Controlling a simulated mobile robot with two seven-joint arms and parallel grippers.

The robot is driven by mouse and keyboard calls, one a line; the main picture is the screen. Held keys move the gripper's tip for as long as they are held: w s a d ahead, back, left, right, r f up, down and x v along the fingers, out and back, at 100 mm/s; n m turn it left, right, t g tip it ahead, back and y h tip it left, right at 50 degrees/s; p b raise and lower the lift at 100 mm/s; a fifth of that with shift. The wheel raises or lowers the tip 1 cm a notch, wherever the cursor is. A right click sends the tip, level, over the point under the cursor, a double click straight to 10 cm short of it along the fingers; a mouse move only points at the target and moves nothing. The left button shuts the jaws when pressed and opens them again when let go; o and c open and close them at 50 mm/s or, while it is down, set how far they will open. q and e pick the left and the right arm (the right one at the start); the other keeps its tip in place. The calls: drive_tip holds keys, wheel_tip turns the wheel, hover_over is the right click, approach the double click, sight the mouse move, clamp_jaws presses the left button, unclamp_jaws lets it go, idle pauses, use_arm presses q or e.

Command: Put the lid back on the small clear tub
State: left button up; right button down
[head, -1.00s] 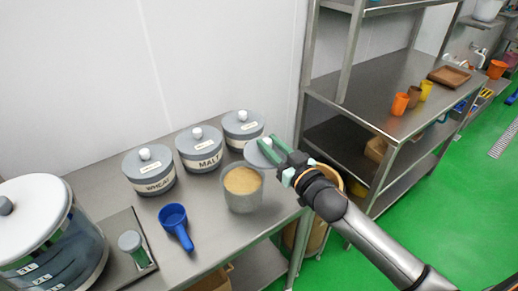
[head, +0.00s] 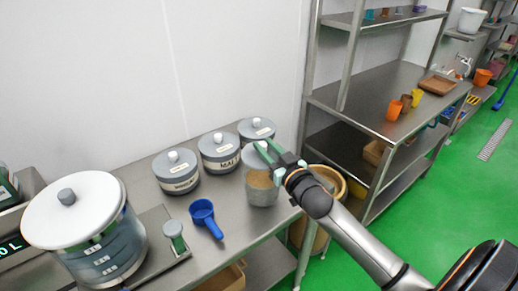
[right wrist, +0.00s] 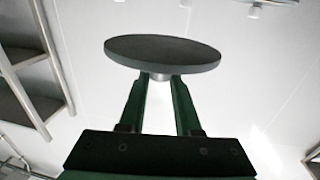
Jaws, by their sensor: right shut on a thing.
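The small clear tub (head: 262,198) stands on the steel table near its right front edge, open at the top, with tan powder inside. My right gripper (head: 263,152) is over the back of the tub. It is shut on the knob of a round grey lid (right wrist: 162,52), which fills the upper middle of the right wrist view. In the head view the lid (head: 251,159) is partly hidden by the green fingers, and it appears above the tub's back rim, apart from it as far as I can see. My left gripper is not in view.
Grey lidded jars (head: 176,172) stand in a row behind the tub. A blue scoop (head: 205,217) lies left of it. A large white-lidded container (head: 72,210) stands at the left. A steel shelf (head: 375,95) with cups is at the right.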

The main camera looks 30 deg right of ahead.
drive_tip(key=shift+f+b, duration=2.3)
drive_tip(key=shift+b, duration=0.1)
drive_tip(key=shift+f+b, duration=0.6)
drive_tip(key=shift+f, duration=0.35)
drive_tip(key=shift+p, duration=0.45)
drive_tip(key=shift+f+p, duration=0.15)
drive_tip(key=shift+p, duration=0.15)
idle(0.3)
drive_tip(key=shift+c, duration=0.2)
unclamp_jaws()
idle(0.3)
